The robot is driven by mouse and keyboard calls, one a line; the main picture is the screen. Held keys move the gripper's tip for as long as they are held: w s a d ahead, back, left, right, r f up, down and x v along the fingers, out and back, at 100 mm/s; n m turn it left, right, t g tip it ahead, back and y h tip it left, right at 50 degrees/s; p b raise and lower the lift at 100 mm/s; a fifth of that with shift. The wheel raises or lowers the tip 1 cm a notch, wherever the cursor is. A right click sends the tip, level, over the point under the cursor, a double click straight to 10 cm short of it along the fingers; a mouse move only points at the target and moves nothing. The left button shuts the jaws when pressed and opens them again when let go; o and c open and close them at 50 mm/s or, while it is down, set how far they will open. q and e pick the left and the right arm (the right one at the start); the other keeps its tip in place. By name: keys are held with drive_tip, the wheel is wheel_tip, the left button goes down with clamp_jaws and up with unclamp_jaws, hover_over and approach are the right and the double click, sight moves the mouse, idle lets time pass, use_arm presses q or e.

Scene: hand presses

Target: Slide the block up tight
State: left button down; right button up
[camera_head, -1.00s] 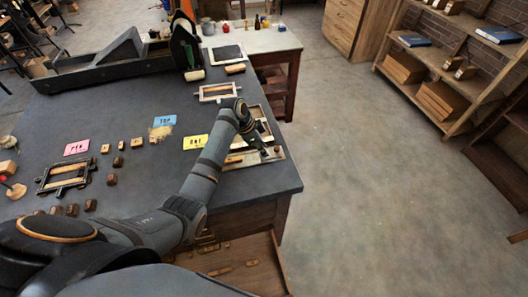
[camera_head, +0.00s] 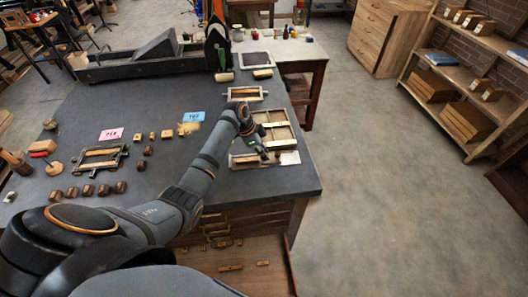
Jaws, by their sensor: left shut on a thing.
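My left gripper (camera_head: 262,155) reaches over the right part of the dark table, fingers down at a low flat frame (camera_head: 234,167) near the table's front right. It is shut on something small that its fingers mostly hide. A light wooden block (camera_head: 246,158) lies in the low frame, just left of the fingers. I cannot tell whether this is the held piece, or whether it touches the frame's end. My right gripper is out of view.
A wooden compartment tray (camera_head: 284,133) lies just behind the gripper. Another frame (camera_head: 246,94) is farther back. A dark press frame (camera_head: 101,159), small blocks, a pink card (camera_head: 111,134) and a blue card (camera_head: 194,117) lie left. An open drawer (camera_head: 265,280) juts out in front.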

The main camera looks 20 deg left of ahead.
use_arm(q)
drive_tip(key=c, duration=1.7)
unclamp_jaws()
drive_tip(key=shift+o, duration=2.5)
drive_tip(key=shift+r, duration=0.2)
drive_tip(key=v, duration=1.1)
drive_tip(key=shift+r, duration=0.3)
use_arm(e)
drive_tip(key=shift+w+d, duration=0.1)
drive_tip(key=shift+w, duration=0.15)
use_arm(q)
drive_tip(key=shift+a, duration=0.1)
